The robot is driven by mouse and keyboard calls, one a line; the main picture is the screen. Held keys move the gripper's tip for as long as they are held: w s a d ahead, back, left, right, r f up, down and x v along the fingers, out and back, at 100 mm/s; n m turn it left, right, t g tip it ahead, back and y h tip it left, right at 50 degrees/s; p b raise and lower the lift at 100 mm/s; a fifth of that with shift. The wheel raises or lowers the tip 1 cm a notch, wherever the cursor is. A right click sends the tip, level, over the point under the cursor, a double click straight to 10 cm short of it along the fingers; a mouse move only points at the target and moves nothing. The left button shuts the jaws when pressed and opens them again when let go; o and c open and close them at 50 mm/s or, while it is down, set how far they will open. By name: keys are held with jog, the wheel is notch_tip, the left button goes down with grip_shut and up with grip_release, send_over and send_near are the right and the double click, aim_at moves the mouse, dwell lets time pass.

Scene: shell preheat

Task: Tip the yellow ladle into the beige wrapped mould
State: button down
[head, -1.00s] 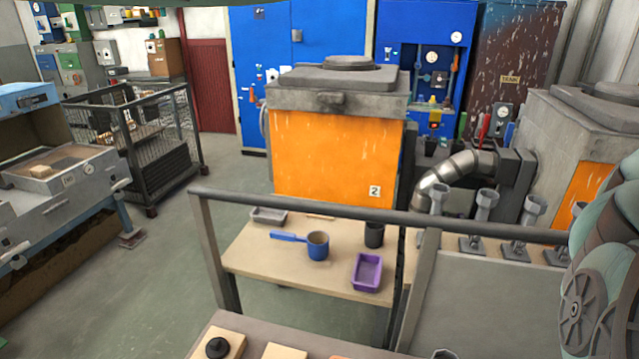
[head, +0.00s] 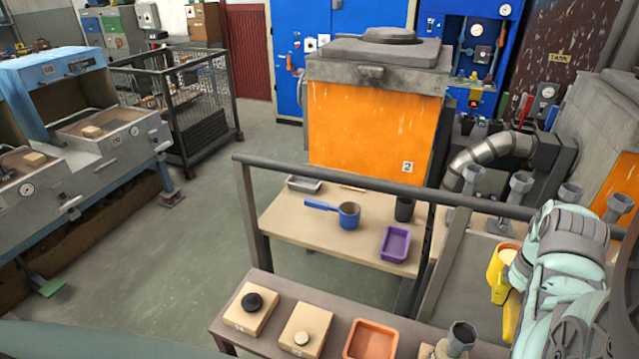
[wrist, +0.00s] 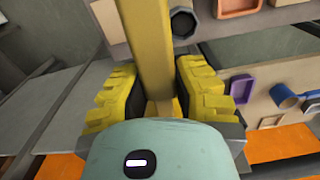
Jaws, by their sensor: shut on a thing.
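The yellow ladle (head: 497,262) is at the right in the head view, its cup close beside my gripper (head: 506,292). In the wrist view its yellow handle (wrist: 152,45) runs between the two yellow finger pads of my gripper (wrist: 160,95), which is shut on it. The ladle's cup is not clear in the wrist view. Which one is the wrapped mould I cannot tell. The ladle is well to their right.
The front bench (head: 285,289) also holds an orange tray (head: 371,340) and a grey funnel-like piece (head: 461,338). Behind it, a railing (head: 400,190) crosses in front of a table with a blue pan (head: 349,216) and a purple tray (head: 395,244). Floor at left is open.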

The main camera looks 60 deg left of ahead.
jog(key=s+a+f+n+g+y+b, duration=0.1)
jog(key=s+a+f+g+y+b, duration=0.1)
jog(key=s+f, duration=0.7)
jog(key=s+y, duration=0.1)
jog(key=s, duration=0.2)
jog(key=shift+a+y, duration=0.3)
jog(key=shift+a, duration=0.1)
dwell(0.8)
dwell(0.3)
jog(key=shift+g+y+b, duration=1.2)
jog(key=shift+y+b, duration=0.4)
jog(key=shift+b, duration=0.95)
dwell(2.7)
